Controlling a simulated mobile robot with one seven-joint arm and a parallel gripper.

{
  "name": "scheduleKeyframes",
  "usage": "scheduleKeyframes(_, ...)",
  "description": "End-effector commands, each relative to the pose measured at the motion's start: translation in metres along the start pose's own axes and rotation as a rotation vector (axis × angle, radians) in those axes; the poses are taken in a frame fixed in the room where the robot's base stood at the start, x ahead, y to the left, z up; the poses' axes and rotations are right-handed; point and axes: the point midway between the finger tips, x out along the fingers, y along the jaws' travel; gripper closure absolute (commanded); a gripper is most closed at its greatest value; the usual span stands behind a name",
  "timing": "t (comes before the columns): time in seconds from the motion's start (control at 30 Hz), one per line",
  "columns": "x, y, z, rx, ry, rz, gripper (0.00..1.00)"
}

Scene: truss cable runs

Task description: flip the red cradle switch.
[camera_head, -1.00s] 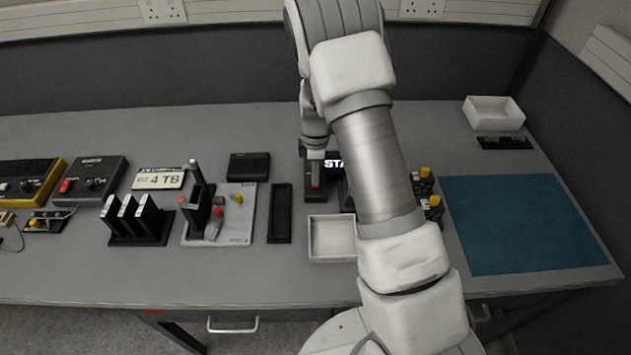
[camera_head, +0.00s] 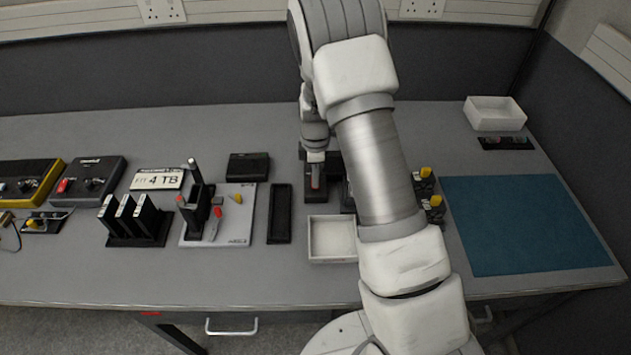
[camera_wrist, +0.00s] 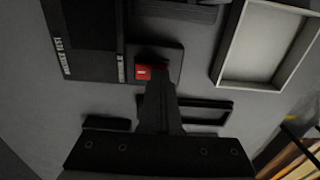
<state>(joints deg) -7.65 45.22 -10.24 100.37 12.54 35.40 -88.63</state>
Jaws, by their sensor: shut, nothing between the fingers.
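The red switch (camera_wrist: 143,72) shows in the wrist view as a small red block on a dark cradle base (camera_wrist: 172,62). My gripper (camera_wrist: 156,82) is shut and empty, its fingertips right at the switch and covering part of it. I cannot tell whether they touch it. In the head view my gripper (camera_head: 315,170) points down over the narrow dark cradle, just behind the white tray. My arm hides much of the area to its right, and the switch is hardly visible there.
A white tray (camera_head: 312,240) stands close in front of the cradle. A black slotted strip (camera_head: 279,213) and a grey panel with levers (camera_head: 244,200) lie to the left. Knobbed parts (camera_head: 433,203) and a blue mat (camera_head: 520,222) lie to the right of my arm.

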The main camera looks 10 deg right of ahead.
Motion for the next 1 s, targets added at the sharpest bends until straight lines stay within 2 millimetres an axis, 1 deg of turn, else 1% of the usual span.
scheduleKeyframes(0.17,-0.01,-0.001,0.0,0.001,0.001,-0.002,1.0)
scheduleKeyframes(0.8,-0.063,-0.001,0.0,0.0,0.0,-0.002,1.0)
scheduleKeyframes(0.9,-0.068,-0.001,0.0,0.0,0.001,-0.003,1.0)
scheduleKeyframes(1.0,-0.069,-0.001,0.0,0.0,0.0,-0.003,1.0)
